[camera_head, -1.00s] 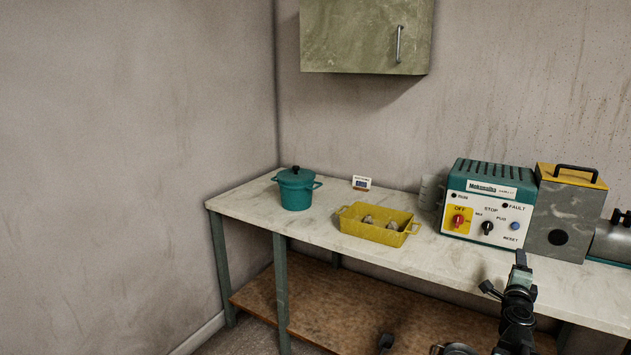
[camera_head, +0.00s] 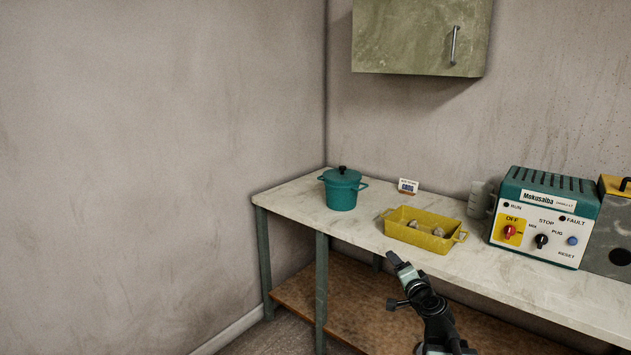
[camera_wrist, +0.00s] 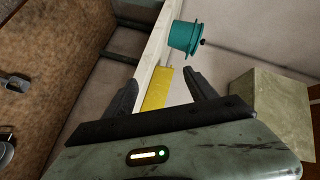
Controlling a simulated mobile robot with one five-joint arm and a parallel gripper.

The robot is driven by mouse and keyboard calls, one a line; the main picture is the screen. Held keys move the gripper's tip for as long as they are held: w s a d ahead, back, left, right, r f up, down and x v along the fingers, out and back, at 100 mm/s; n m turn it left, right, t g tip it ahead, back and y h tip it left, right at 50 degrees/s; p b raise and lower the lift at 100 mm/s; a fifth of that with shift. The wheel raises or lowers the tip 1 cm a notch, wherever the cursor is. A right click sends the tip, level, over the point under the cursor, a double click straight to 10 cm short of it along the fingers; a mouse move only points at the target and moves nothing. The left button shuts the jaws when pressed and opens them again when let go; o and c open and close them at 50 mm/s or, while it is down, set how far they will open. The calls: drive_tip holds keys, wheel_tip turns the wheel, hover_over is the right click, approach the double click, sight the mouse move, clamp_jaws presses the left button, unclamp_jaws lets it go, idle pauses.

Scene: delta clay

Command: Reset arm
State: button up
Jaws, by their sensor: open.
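My gripper (camera_head: 392,260) is at the end of my raised arm, in front of the table's front edge in the head view. In the wrist view its two dark fingers (camera_wrist: 160,95) are spread apart with nothing held between them. Beyond the fingers in that view lie the yellow tray (camera_wrist: 157,92) and the teal lidded pot (camera_wrist: 184,37), both apart from the gripper.
The pale worktable (camera_head: 379,228) carries the teal pot (camera_head: 342,190), a small card (camera_head: 408,186), the yellow tray (camera_head: 400,231) with small lumps inside, and a teal-and-white control box (camera_head: 543,222). A green cabinet (camera_head: 405,40) hangs above. A brown lower shelf (camera_head: 350,310) runs underneath.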

drive_tip(key=s+a+f+n+g+y, duration=0.2)
drive_tip(key=s+a+f+n+g, duration=0.2)
drive_tip(key=a+f, duration=0.3)
drive_tip(key=s+a+f+n+g+y, duration=0.1)
drive_tip(key=s+a+f+n+g, duration=0.3)
drive_tip(key=a, duration=0.5)
drive_tip(key=s+d+f+n+g+h, duration=0.2)
drive_tip(key=s+d+f+g, duration=0.15)
drive_tip(key=s, duration=0.25)
drive_tip(key=s+d+f+n+g+h, duration=0.1)
drive_tip(key=s+d+f+g+h, duration=0.2)
drive_tip(key=s+f, duration=0.3)
wheel_tip(320, 180, up, 22)
drive_tip(key=s+d+g+p, duration=0.1)
drive_tip(key=s+p, duration=0.1)
drive_tip(key=p, duration=1.8)
drive_tip(key=shift+s+f+p, duration=0.2)
drive_tip(key=shift+s+p, duration=0.15)
drive_tip(key=shift+d, duration=0.1)
drive_tip(key=c, duration=0.6)
drive_tip(key=shift+d, duration=0.1)
drive_tip(key=shift+c, duration=0.2)
